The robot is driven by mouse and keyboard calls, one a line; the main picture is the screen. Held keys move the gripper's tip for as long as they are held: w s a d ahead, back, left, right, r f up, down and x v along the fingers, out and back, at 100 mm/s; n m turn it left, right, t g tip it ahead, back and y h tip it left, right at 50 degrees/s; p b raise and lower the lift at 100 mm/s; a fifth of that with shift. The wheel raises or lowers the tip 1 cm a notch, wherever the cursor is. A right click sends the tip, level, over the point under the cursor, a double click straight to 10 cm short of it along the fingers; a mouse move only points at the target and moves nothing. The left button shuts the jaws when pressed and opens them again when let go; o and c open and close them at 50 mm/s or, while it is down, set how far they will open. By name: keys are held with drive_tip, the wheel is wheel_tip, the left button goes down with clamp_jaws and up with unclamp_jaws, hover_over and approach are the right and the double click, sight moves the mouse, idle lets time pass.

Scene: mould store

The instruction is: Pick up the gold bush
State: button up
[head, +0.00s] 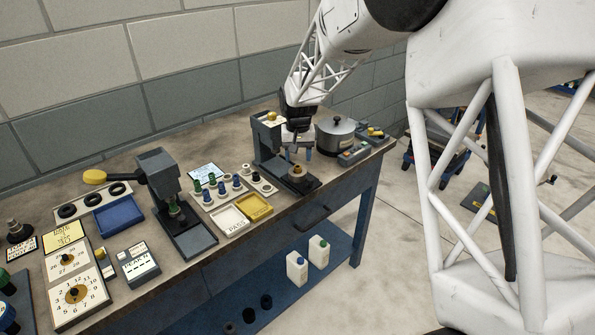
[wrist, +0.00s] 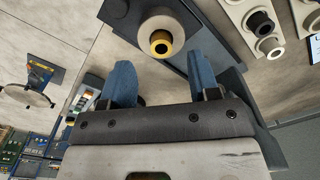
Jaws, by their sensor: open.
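The gold bush (wrist: 161,43) is a short gold ring with a dark bore. In the wrist view it stands at a pale round piece (wrist: 160,22) on a dark base. In the head view the gold bush (head: 297,169) is small, on the base of the right-hand bench press (head: 268,145). My gripper (head: 299,153) is above it, pointing down, with blue fingers. In the wrist view my gripper (wrist: 161,66) is open and empty, and the bush shows beyond and between the fingertips, apart from both.
The press column stands close left of my gripper. A lidded metal pot (head: 336,135) is close on the right. A rack of bushes (head: 222,190), a white tray (head: 230,221) and a yellow tray (head: 255,207) lie to the left. Another press (head: 160,175) stands further left.

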sight(298, 167)
drive_tip(key=shift+w+f, duration=0.1)
drive_tip(key=shift+f, duration=2)
drive_tip(key=shift+c, duration=0.3)
drive_tip(key=c, duration=1)
